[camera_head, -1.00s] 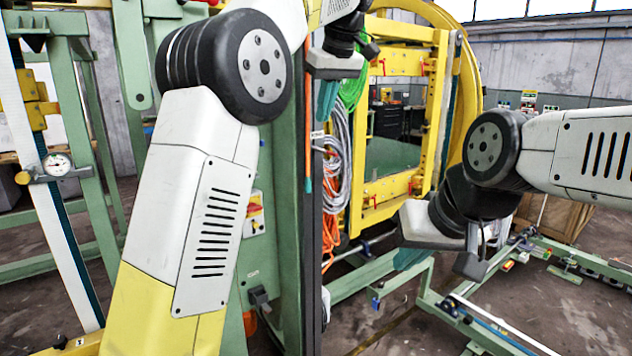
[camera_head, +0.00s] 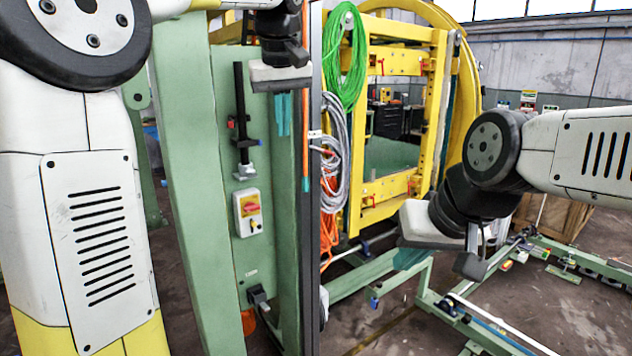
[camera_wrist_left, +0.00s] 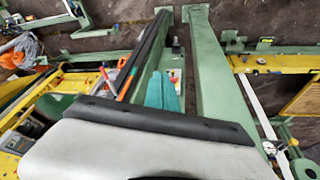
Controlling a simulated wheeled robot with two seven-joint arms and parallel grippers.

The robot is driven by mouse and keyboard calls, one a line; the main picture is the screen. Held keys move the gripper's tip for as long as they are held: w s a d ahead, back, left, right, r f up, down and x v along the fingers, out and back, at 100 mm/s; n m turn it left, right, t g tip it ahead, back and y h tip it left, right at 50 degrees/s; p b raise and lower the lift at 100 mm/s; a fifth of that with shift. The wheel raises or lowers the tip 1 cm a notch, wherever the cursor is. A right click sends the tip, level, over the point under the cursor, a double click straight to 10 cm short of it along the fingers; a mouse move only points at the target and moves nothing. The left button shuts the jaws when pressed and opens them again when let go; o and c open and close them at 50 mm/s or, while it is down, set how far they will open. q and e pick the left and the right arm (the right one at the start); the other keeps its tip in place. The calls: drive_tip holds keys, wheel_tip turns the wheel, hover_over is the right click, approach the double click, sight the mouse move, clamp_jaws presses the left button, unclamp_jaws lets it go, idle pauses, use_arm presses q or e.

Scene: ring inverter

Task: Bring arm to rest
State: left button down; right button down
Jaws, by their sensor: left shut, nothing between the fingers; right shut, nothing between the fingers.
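My left gripper (camera_head: 284,114) hangs at the upper middle of the head view, with its teal fingers pointing down in front of the green column (camera_head: 188,180). Its teal fingers also show in the left wrist view (camera_wrist_left: 162,92), close together and empty. My right gripper (camera_head: 411,258) is at the right of the head view, low in front of the green floor frame. Its teal fingers are together and partly hidden by the wrist. I see nothing held in either gripper.
A control box with a red and yellow switch (camera_head: 249,212) sits on the green post below my left gripper. Coiled green cable (camera_head: 345,60) and grey cable (camera_head: 337,145) hang beside it. A yellow ring frame (camera_head: 440,100) stands behind. Green rails (camera_head: 590,265) lie at right.

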use_arm(q)
drive_tip(key=s+a+f+m+t+h, duration=0.1)
drive_tip(key=s+a+f+m, duration=0.1)
drive_tip(key=s+f, duration=0.6)
drive_tip(key=s+a+f+m+t+h, duration=0.1)
drive_tip(key=s+a+f+m, duration=0.1)
drive_tip(key=s+a+f, duration=0.3)
drive_tip(key=s+f, duration=0.4)
drive_tip(key=s, duration=0.5)
drive_tip(key=shift+s+a+f+h, duration=0.15)
drive_tip(key=shift+h, duration=0.15)
